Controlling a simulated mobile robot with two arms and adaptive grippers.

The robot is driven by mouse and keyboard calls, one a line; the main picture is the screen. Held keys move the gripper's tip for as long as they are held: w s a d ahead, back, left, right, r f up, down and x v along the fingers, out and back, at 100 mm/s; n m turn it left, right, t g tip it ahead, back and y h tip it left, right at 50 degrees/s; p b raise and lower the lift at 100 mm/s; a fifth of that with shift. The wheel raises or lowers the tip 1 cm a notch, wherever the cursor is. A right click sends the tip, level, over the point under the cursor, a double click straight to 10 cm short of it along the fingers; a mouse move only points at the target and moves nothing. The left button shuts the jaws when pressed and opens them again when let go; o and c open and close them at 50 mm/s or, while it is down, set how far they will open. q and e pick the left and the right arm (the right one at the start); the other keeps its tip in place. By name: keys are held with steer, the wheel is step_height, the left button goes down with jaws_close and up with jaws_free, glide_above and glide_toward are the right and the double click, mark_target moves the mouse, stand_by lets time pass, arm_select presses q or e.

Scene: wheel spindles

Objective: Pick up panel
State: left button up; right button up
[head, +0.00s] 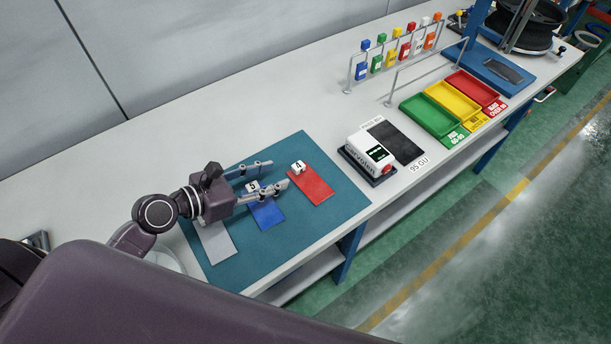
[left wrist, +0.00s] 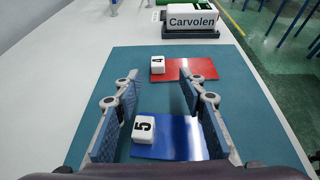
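My left gripper (head: 276,176) is open above the teal mat (head: 334,218). A blue panel (head: 266,213) with a white block marked 5 lies below its fingers. In the left wrist view the blue panel (left wrist: 170,137) and block 5 (left wrist: 143,129) show between the open fingers, with nothing gripped. A red panel (head: 311,186) with a white block marked 4 (head: 298,167) lies beyond the fingertips. A grey panel (head: 217,243) lies under the gripper's wrist, partly hidden. My right gripper is not in view.
A device labelled Carvolen (head: 368,151) stands right of the mat. Green (head: 430,116), yellow (head: 453,101) and red (head: 474,88) trays and a rack (head: 398,54) with coloured tags are farther along the table. The table behind the mat is clear.

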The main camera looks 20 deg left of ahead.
mark_target(295, 167)
arm_select(q)
steer(key=shift+r+p+x, duration=0.2)
steer(key=shift+p+x, duration=0.1)
steer(key=shift+x, duration=0.85)
steer(key=x, duration=0.4)
steer(key=shift+w+f+p, duration=0.2)
steer(key=shift+w+p, duration=0.15)
steer(key=shift+s, duration=0.1)
steer(key=shift+c, duration=0.9)
jaws_close()
